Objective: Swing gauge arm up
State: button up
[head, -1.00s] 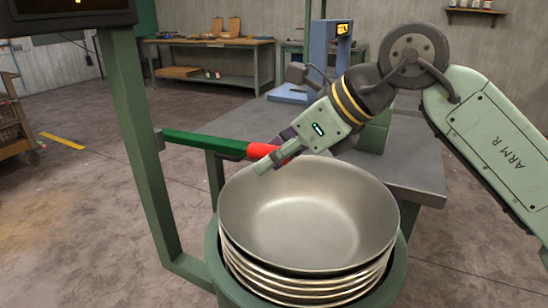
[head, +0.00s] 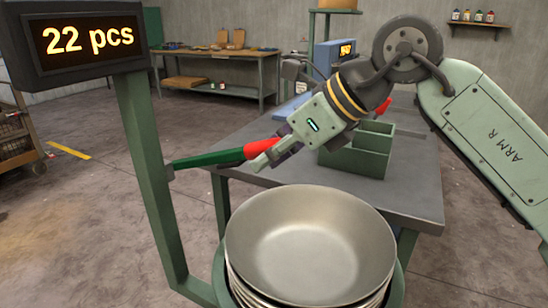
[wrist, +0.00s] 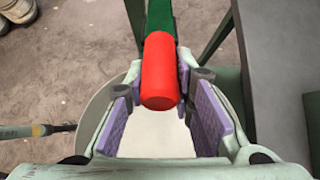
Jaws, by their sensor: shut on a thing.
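The gauge arm (head: 208,159) is a green bar hinged on a green post, with a red grip (head: 257,149) at its free end. It reaches out above the far side of a stack of metal bowls (head: 310,245) and tilts slightly up toward the grip. My gripper (head: 265,158) is shut on the red grip. In the wrist view the red grip (wrist: 160,70) sits between the purple pads of my gripper (wrist: 165,100), with the green bar running away behind it.
A display (head: 85,38) on the post reads "22 pcs". A grey table (head: 400,195) behind the bowls carries a green divided bin (head: 360,155) and a blue device (head: 328,55). A workbench (head: 235,70) stands far back.

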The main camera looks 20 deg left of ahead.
jog(key=r+p, duration=0.1)
jog(key=a+r+p, duration=0.1)
jog(key=r, duration=0.1)
jog(key=shift+a, duration=0.15)
jog(key=shift+a+r+p, duration=0.3)
jog(key=shift+r+p, duration=0.05)
jog(key=shift+p, duration=0.1)
jog(key=a+r+p, duration=0.2)
jog(key=r, duration=0.1)
jog(key=shift+r+p, duration=0.1)
jog(key=shift+p, duration=0.25)
jog(key=shift+a+r, duration=0.2)
jog(key=shift+a, duration=0.2)
